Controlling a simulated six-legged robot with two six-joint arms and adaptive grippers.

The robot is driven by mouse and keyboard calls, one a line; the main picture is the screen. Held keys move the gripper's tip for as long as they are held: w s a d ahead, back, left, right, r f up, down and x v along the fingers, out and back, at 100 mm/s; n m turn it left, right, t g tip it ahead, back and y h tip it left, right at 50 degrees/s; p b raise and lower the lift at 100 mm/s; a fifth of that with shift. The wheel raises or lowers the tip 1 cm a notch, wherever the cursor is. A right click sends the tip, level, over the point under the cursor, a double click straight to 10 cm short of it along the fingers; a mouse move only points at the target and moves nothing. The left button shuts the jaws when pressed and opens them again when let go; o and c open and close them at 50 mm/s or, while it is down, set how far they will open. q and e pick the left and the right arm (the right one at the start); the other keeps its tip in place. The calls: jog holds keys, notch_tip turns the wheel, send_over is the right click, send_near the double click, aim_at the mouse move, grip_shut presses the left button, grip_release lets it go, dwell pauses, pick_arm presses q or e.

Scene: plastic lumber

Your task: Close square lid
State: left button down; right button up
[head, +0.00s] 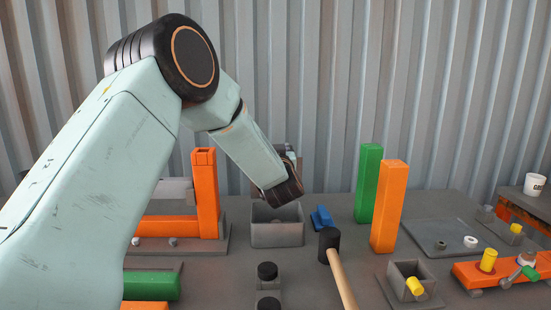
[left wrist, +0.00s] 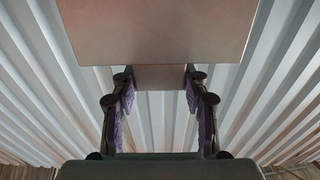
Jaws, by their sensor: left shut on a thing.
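My left gripper (left wrist: 159,80) has its two purple-padded fingers on either side of a narrow grey-brown tab, shut on it. The tab joins a wide flat plate, the square lid (left wrist: 155,32), which fills the top middle of the left wrist view. In the head view my left arm comes in from the left, and its gripper (head: 291,157) is mostly hidden behind the wrist. An open grey square box (head: 277,232) stands on the table just below the wrist. My right gripper is not in view.
A mallet (head: 331,248) and a small blue piece (head: 321,218) lie right of the box. Orange (head: 388,207) and green (head: 368,184) posts stand farther right. An orange frame (head: 206,192) is at left. A corrugated wall (head: 330,80) rises behind the table.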

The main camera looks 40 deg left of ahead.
pick_arm(q)
jog(key=shift+s+d+f+t+y, duration=0.15)
jog(key=shift+s+d+t, duration=0.05)
jog(key=shift+s+d, duration=0.35)
jog(key=shift+s+d+f+t+y, duration=0.15)
jog(key=shift+s+d+t, duration=0.05)
jog(key=shift+s+d, duration=0.3)
jog(key=shift+f, duration=0.1)
jog(key=c, duration=0.6)
grip_release()
jog(key=shift+a, duration=0.1)
jog(key=shift+c, duration=0.2)
jog(key=shift+s, duration=0.1)
jog(key=r+v, duration=0.1)
jog(key=v, duration=1.1)
jog(key=shift+f, duration=0.25)
